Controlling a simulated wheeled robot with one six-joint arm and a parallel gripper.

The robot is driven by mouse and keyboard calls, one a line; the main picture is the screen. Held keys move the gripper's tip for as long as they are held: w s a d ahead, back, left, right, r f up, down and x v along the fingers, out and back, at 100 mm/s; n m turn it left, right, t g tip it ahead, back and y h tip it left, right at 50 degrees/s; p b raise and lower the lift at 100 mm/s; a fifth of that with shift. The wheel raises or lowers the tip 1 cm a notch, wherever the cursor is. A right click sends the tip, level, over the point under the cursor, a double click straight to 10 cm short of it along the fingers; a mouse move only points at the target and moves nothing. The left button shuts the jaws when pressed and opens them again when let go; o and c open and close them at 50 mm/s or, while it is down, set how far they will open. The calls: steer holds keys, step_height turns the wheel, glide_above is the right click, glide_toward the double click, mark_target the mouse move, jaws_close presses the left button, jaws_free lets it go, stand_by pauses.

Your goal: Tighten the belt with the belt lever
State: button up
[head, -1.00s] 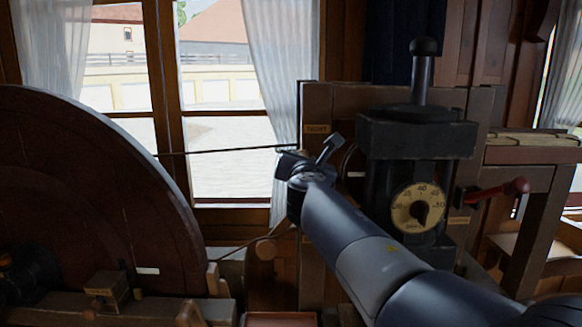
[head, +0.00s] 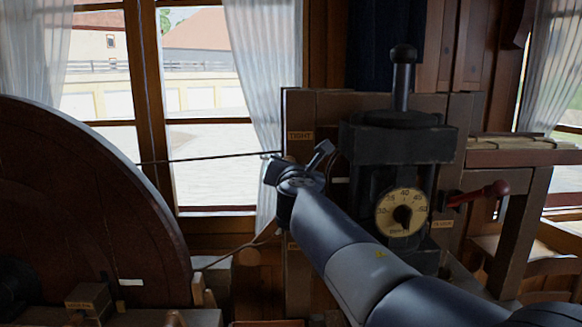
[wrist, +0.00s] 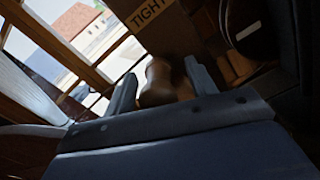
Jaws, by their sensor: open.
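A brown rounded wooden knob, apparently the belt lever's handle (wrist: 157,84), shows between my fingers in the wrist view; I cannot tell whether they touch it. The lever is not clearly visible in the head view, where my gripper may hide it. My gripper (head: 297,162) is open in front of the wooden post, just below the TIGHT label (head: 300,136). It also shows in the wrist view (wrist: 161,86), with the TIGHT label (wrist: 150,12) above. The thin dark belt (head: 215,157) runs from the large wheel (head: 85,215) toward the post, behind my gripper.
A black machine head with a round dial (head: 402,212) stands just right of my gripper. A red-handled lever (head: 480,195) sticks out farther right. A small labelled block (head: 88,298) stands below the wheel. A curtained window lies behind.

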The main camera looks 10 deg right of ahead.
steer(key=shift+s, duration=0.1)
steer(key=s+b, duration=0.1)
steer(key=s, duration=0.9)
steer(key=shift+s+a, duration=0.15)
steer(key=shift+s, duration=0.2)
steer(key=w+p, duration=0.1)
steer(key=w, duration=1)
steer(key=shift+s, duration=0.2)
